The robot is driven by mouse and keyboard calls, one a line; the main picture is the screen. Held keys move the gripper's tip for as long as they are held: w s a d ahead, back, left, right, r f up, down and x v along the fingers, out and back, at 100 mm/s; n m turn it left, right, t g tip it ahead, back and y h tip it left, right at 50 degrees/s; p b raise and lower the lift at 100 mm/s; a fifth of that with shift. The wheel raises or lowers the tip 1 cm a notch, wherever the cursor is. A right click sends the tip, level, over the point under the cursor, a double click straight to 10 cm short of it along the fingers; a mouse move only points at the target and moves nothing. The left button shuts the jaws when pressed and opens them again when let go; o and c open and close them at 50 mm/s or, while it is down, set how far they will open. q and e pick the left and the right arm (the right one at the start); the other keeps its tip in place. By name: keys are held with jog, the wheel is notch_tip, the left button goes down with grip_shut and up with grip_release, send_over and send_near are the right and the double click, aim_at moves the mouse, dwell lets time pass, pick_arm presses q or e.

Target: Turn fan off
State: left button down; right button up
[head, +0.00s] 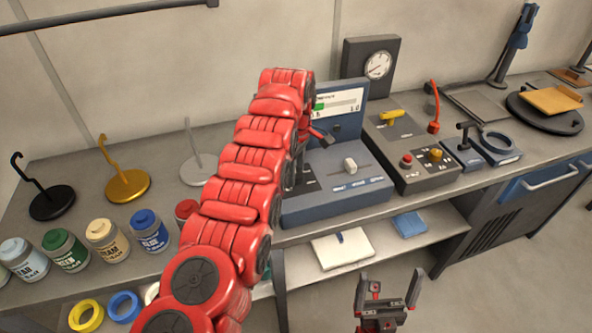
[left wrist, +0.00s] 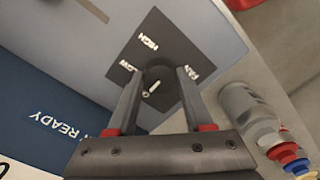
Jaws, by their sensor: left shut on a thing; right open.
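The fan control is a black round knob (left wrist: 158,84) with a short white pointer mark. It sits on a dark square plate (left wrist: 163,48) lettered LOW, HIGH and FAN. My left gripper (left wrist: 157,74) is shut on the knob, one finger on each side. The pointer mark lies toward the lower left of the knob in the left wrist view; the fingers make its exact setting hard to tell. In the head view my red left arm covers the knob and most of that gripper. My right gripper (head: 389,279) is open and empty, in front of the counter.
A blue console (head: 336,196) with a white lever and a grey box (head: 412,160) with a red button and yellow knob stand on the counter. Paint jars (head: 108,240) line its left front.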

pick_arm(q)
jog(key=shift+c, duration=1.5)
grip_release()
notch_tip(320, 180, up, 3)
jog(key=shift+w+a+p, duration=0.1)
jog(key=shift+a+p, duration=0.05)
jog(key=shift+p, duration=0.4)
notch_tip(320, 180, up, 14)
jog(key=p, duration=1.4)
jog(key=shift+r, duration=0.2)
